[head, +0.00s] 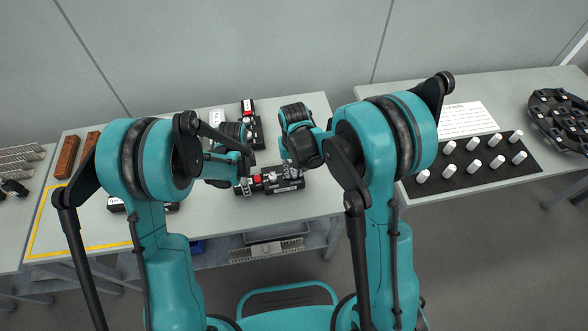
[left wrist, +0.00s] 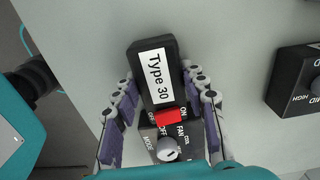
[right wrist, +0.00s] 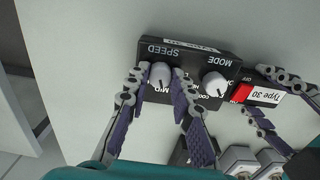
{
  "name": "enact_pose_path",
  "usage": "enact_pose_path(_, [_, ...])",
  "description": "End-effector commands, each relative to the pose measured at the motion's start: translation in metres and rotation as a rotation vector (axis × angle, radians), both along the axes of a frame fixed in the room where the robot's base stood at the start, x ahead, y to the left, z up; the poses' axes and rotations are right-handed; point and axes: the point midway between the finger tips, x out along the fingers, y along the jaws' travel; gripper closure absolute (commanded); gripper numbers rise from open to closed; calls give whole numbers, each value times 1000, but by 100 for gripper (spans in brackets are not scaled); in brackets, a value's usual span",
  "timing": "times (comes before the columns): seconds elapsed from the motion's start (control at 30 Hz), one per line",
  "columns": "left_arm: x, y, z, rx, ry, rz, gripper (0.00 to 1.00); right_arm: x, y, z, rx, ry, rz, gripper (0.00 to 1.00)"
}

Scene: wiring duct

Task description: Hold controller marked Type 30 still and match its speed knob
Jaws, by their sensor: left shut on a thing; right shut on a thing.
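The black controller marked Type 30 (left wrist: 155,75) lies on the table, with a white label, a red switch (left wrist: 169,118) and a white MODE knob (left wrist: 168,150). My left gripper (left wrist: 160,88) is shut around its labelled end, a finger on each side. In the right wrist view, my right gripper (right wrist: 160,80) is shut on the controller's white SPEED knob (right wrist: 160,72), at the other end. The knob's dark mark points towards the MID lettering, partly hidden by the fingers. In the head view the controller (head: 288,184) is partly covered by my grippers.
Another controller (left wrist: 300,80) lies close by in the left wrist view. A further black device (head: 249,118) stands behind in the head view. A dark mat with several white cylinders (head: 474,145) and a printed sheet (head: 466,120) lie on the right table. Brown blocks (head: 68,157) lie at the left.

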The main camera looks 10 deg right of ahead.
Motion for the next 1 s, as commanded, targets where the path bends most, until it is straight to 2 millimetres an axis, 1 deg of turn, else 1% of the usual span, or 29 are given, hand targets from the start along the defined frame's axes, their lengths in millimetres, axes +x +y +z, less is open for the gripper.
enact_pose_path(0.37, [0, 0, 0, 0, 0, 0, 95, 0, 0, 0, 0, 0, -4, 100])
enact_pose_path(0.4, [0, 0, 0, 0, 0, 0, 95, 0, 0, 0, 0, 0, -4, 72])
enact_pose_path(0.47, [0, 0, 0, 0, 0, 0, 95, 0, 0, 0, 0, 0, -4, 56])
enact_pose_path(0.8, [0, 0, 0, 0, 0, 0, 95, 0, 0, 2, 0, 0, -4, 56])
enact_pose_path(0.87, [0, 0, 0, 0, 0, 0, 95, 0, 0, 6, 0, 0, -4, 56])
enact_pose_path(0.97, [0, 0, 0, 0, 0, 0, 95, 0, 0, 21, 0, 0, -4, 56])
enact_pose_path(1.0, [0, 0, 0, 0, 0, 0, 95, 0, 0, 29, 0, 0, -4, 56])
